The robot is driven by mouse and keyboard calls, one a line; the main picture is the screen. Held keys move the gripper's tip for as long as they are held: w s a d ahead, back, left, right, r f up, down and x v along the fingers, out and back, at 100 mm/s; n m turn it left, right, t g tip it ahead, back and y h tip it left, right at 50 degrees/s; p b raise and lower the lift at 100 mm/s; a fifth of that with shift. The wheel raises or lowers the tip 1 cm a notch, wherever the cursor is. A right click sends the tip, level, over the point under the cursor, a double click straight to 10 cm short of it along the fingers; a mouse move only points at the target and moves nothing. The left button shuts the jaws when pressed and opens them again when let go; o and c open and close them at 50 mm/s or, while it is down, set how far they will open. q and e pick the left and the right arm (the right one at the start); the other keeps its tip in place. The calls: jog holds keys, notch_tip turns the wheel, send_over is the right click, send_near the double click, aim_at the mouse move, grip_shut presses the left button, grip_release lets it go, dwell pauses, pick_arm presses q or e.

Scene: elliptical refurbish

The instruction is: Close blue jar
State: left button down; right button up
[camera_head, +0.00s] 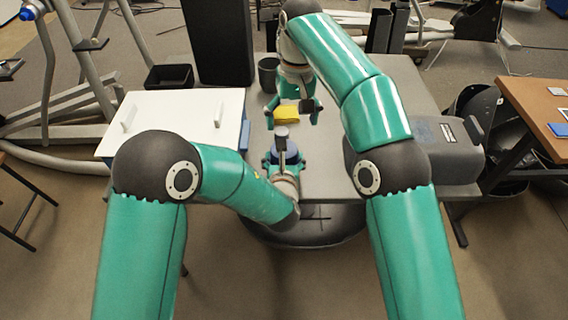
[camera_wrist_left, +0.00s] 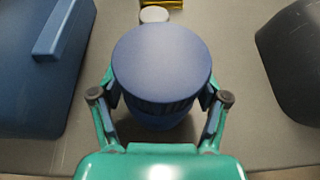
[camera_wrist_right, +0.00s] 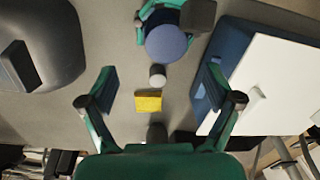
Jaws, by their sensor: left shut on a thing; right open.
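The blue jar (camera_wrist_left: 165,120) stands on the grey table, with a round blue lid (camera_wrist_left: 160,62) over its top. I cannot tell whether the lid is fully seated. The jar's lid also shows in the right wrist view (camera_wrist_right: 166,43). My left gripper (camera_wrist_left: 160,103) is shut on the blue jar, one finger at each side. In the head view my left gripper (camera_head: 284,160) and arm partly hide the jar. My right gripper (camera_head: 293,118) is open and empty, pointing down above the table, around the area of the yellow block and beyond the jar.
A small grey-topped cylinder (camera_wrist_right: 157,73) and a yellow block (camera_wrist_right: 148,100) stand near the jar. A blue box with a white top (camera_head: 175,110) is at left, a dark grey rounded machine (camera_head: 430,148) at right. A dark cup (camera_head: 268,74) stands at the back.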

jog(key=n, duration=0.9)
jog(key=a+f+n, duration=0.1)
jog(key=n, duration=0.9)
jog(key=f+n, duration=0.1)
jog(key=n, duration=0.9)
jog(key=shift+w+a+f+h, duration=0.1)
jog(key=shift+w+a+h, duration=0.2)
jog(key=shift+w+a, duration=0.1)
jog(key=shift+f, duration=0.1)
jog(key=shift+f, duration=3.9)
jog(key=shift+c, duration=0.3)
